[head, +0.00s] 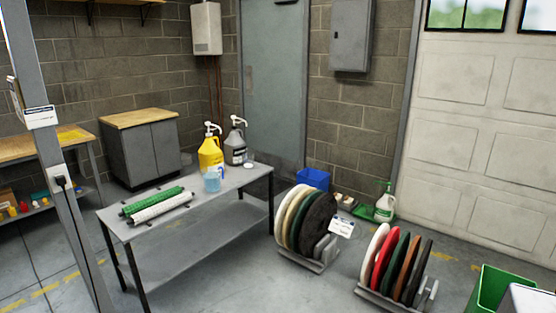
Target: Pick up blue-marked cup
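A light-blue, see-through cup or jug (213,181) stands upright on the grey metal table (225,190), in front of the yellow jug. It is the only blue vessel I see on the table; any blue marking is too small to make out. A small white round item (248,166) lies to its right near the table's back edge; I cannot tell whether it is a cup or a lid. My gripper is not in view.
Yellow (210,153) and grey (236,148) pump jugs stand behind the cup. Green (152,200) and white (161,208) rolls lie at the table's left. Pad racks (306,225) (395,268) stand to the right. A grey post (62,150) rises at left.

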